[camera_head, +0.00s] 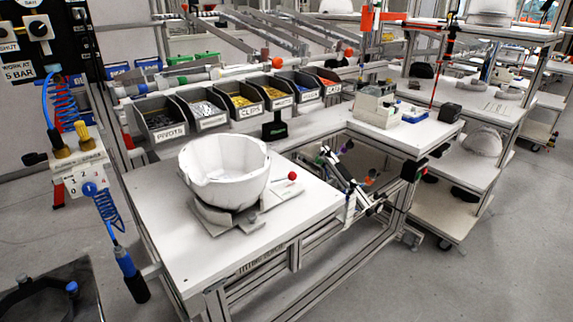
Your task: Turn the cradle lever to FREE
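A white helmet shell (222,170) sits open side up on a grey cradle (228,215) on the white fitting bench (160,215). A lever with a red ball knob (291,176) stands out to the right of the shell, beside the cradle. The lever's arm is thin, and its FREE marking is too small to read here. The shell hides much of the cradle. I see neither of my grippers in this view.
Several labelled bins (245,99) line the back of the bench. A blue and black tool (130,275) hangs from a coiled hose at the bench's left edge. Right of the bench top is an open frame with jointed parts (350,185). The bench front is clear.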

